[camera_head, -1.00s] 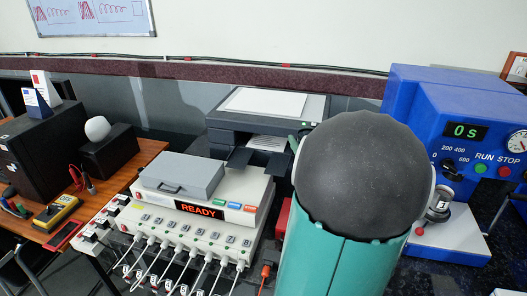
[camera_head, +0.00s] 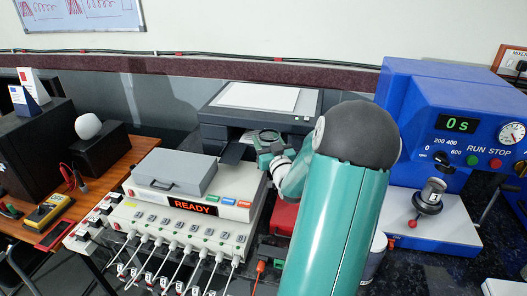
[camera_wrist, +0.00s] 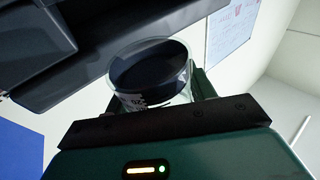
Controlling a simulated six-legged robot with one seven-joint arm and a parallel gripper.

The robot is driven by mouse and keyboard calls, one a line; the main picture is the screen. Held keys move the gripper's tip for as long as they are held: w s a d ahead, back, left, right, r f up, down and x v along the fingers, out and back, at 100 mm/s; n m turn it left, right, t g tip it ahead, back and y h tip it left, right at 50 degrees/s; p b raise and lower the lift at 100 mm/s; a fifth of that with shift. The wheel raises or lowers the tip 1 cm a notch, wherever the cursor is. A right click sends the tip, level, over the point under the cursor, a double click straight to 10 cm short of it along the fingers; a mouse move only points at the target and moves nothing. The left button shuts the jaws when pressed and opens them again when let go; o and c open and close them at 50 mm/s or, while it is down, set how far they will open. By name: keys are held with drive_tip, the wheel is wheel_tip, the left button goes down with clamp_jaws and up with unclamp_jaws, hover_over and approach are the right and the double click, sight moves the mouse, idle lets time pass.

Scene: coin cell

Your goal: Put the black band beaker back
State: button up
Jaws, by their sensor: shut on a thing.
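In the head view my gripper (camera_head: 268,150) is in front of the dark printer, right of the grey box. The beaker there is small and partly hidden; only a round rim (camera_head: 265,136) shows.
The printer (camera_head: 255,98) stands behind my gripper with paper on top. The READY instrument (camera_head: 190,205) with a grey box (camera_head: 175,172) on it is to the left, with several cables in front. A blue press (camera_head: 430,100) stands at right. A red box (camera_head: 284,215) lies below my arm.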

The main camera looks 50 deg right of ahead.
drive_tip(key=shift+w+d+f, duration=0.15)
drive_tip(key=shift+w+f, duration=0.65)
drive_tip(key=shift+f, duration=1.7)
drive_tip(key=shift+f, duration=0.2)
drive_tip(key=o, duration=1.4)
drive_tip(key=shift+o, duration=0.2)
drive_tip(key=shift+d+r, duration=0.1)
drive_tip(key=shift+r, duration=0.05)
